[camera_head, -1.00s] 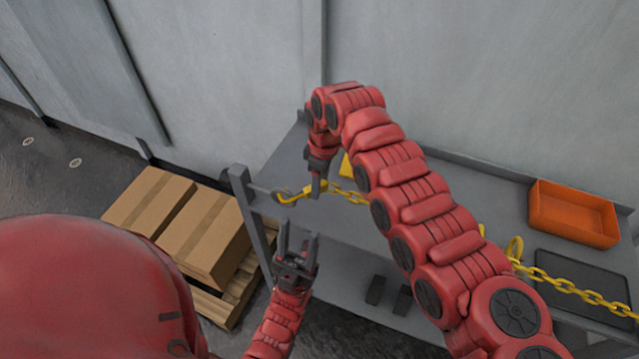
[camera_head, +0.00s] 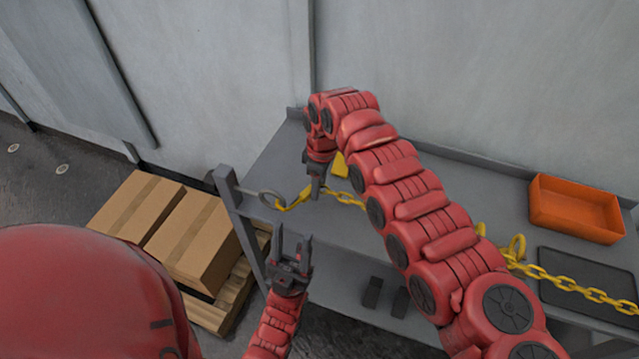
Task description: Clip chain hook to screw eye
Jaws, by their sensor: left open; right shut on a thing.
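The grey screw eye (camera_head: 272,198) sticks out to the right from a grey post (camera_head: 226,182) at the table's left end. My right gripper (camera_head: 317,190) points down and is shut on the yellow chain hook (camera_head: 295,203). The hook's left end is right at the eye's ring; I cannot tell whether it passes through it. The yellow chain (camera_head: 347,198) runs right from the gripper and goes behind my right arm. My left gripper (camera_head: 291,246) is open and empty, fingers pointing up, below the hook and the eye.
The grey table (camera_head: 280,160) stands against the wall. An orange bin (camera_head: 575,208) and a dark tray (camera_head: 590,278) are at its right, with more yellow chain (camera_head: 565,283) crossing the tray. Cardboard boxes (camera_head: 195,235) on a pallet (camera_head: 215,312) stand left of the table.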

